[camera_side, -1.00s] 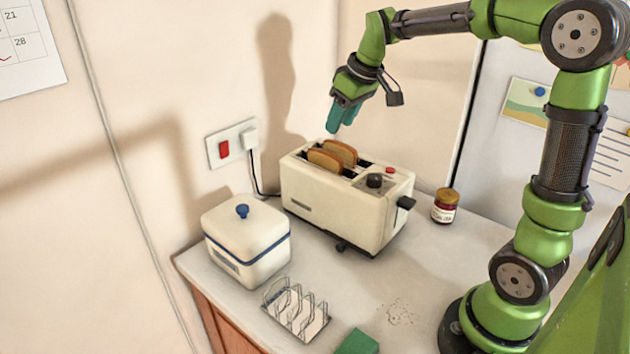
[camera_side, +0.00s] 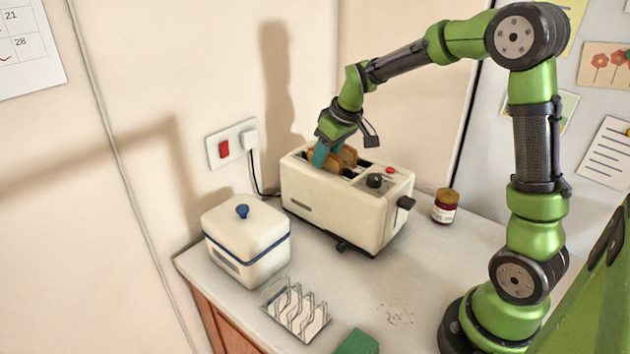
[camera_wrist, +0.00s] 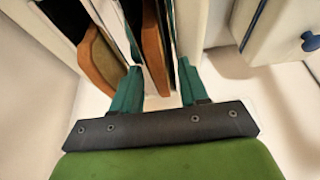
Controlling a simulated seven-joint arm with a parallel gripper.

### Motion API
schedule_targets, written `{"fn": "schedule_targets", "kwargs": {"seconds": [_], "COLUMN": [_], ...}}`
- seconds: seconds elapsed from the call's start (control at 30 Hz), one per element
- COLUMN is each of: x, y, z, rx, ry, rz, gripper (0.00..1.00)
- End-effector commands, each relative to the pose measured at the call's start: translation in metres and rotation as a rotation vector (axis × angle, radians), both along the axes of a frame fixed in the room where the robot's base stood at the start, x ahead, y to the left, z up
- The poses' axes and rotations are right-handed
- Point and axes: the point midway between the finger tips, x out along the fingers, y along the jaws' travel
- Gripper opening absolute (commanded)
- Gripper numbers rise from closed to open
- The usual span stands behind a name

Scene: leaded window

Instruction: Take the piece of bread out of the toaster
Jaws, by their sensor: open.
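The cream toaster (camera_side: 335,205) stands on the counter with two brown slices of bread in its top slots. My gripper (camera_side: 322,156) is at the toaster's top, pointing down, and hides part of the bread. In the wrist view its teal fingers (camera_wrist: 159,68) are open, one on each side of the front slice (camera_wrist: 153,50), the one nearer the white box. I cannot tell whether either finger touches it. The back slice (camera_wrist: 102,62) lies outside the fingers, to their left; it also shows in the side view (camera_side: 348,155).
A white lidded box (camera_side: 246,245) with a blue knob stands left of the toaster. A wire toast rack (camera_side: 297,310) and a green block (camera_side: 357,342) are in front. A jam jar (camera_side: 445,206) stands to the right.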

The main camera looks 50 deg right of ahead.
Motion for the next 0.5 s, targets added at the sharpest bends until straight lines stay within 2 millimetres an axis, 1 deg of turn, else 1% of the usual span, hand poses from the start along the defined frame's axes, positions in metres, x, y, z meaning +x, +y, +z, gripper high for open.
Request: {"fn": "schedule_targets", "kwargs": {"seconds": [0.03, 0.07, 0.3, 0.33, 0.5], "x": [-0.0001, 0.0, 0.0, 0.0, -0.0001], "y": [0.0001, 0.0001, 0.0, 0.0, 0.0], "z": [0.0002, 0.0003, 0.0006, 0.0006, 0.0007], "rx": [0.0, 0.0, 0.0, 0.0, 0.0], "ry": [0.0, 0.0, 0.0, -0.001, -0.001], "rz": [0.0, 0.0, 0.0, 0.0, 0.0], "gripper": [0.44, 0.41, 0.04, 0.0, 0.0]}}
